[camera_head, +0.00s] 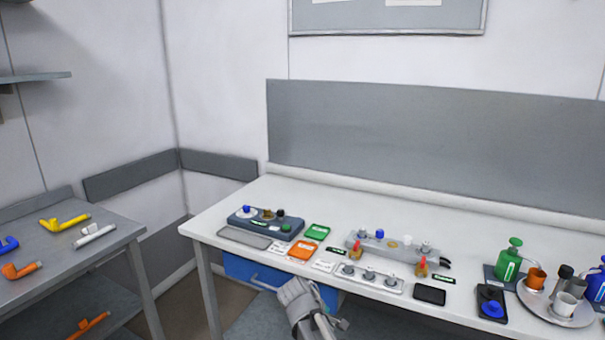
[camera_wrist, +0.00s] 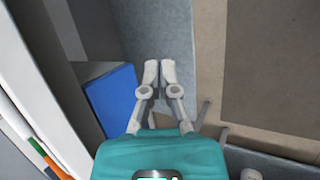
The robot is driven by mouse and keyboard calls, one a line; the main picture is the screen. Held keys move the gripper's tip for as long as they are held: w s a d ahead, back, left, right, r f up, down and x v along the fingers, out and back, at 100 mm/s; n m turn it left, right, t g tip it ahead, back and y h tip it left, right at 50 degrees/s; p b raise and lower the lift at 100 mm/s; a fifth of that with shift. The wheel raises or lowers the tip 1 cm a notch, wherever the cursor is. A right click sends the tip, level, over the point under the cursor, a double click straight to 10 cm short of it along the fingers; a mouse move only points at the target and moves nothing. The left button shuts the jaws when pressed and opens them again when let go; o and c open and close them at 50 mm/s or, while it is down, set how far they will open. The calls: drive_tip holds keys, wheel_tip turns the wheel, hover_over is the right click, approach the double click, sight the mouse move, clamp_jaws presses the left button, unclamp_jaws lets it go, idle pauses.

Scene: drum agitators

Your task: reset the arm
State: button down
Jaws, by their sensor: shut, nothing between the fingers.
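My gripper shows in the wrist view (camera_wrist: 158,72), pointing down past the table's edge toward the floor. Its two pale fingers are together, with nothing between them. In the head view my arm's pale grey end (camera_head: 300,300) is in front of the white table's front edge, at the bottom middle. The fingertips cannot be made out there.
The white table (camera_head: 345,190) holds a dark control box (camera_head: 265,222), a grey fixture (camera_head: 390,246), and a round tray (camera_head: 555,313) with cups. A blue drawer (camera_head: 252,273) is under it. A grey side table (camera_head: 110,238) with coloured pipe pieces stands left.

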drive_tip(key=s+d+r+m+g+y+p, duration=0.3)
drive_tip(key=s+d+r+m+y+p, duration=0.2)
drive_tip(key=s+d+r+m+p, duration=0.4)
drive_tip(key=shift+s+d+m+y+p, duration=0.3)
drive_tip(key=shift+s+m+y+p, duration=0.1)
drive_tip(key=shift+m+p, duration=0.45)
idle(1.2)
